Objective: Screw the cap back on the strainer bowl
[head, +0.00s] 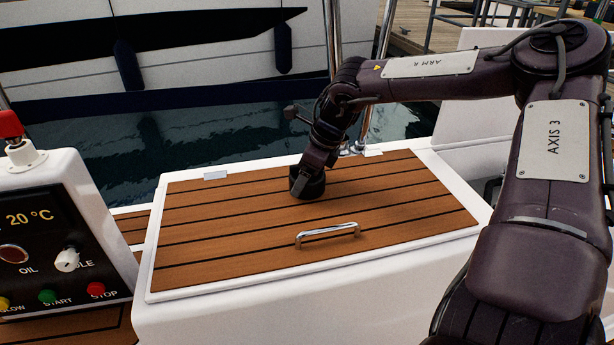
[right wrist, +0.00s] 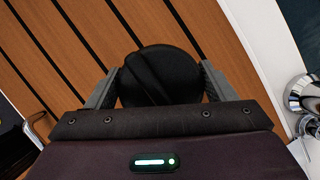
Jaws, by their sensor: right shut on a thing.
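A round black cap (head: 308,186) is at the far edge of the teak-topped hatch, under my right gripper (head: 313,172). In the right wrist view the cap (right wrist: 158,72) shows from above, with a raised bar across its top. My right gripper (right wrist: 160,88) has one finger on each side of the cap and is shut on it. The cap is at or just above the teak; I cannot tell whether it touches. No strainer bowl shows in either view. My left gripper is out of view.
The closed hatch lid (head: 230,225) has a chrome handle (head: 328,234) near its front; most of its top is clear. A control panel (head: 50,240) with a red-topped lever stands at left. Steel rail posts (head: 375,70) rise behind the hatch, with water beyond.

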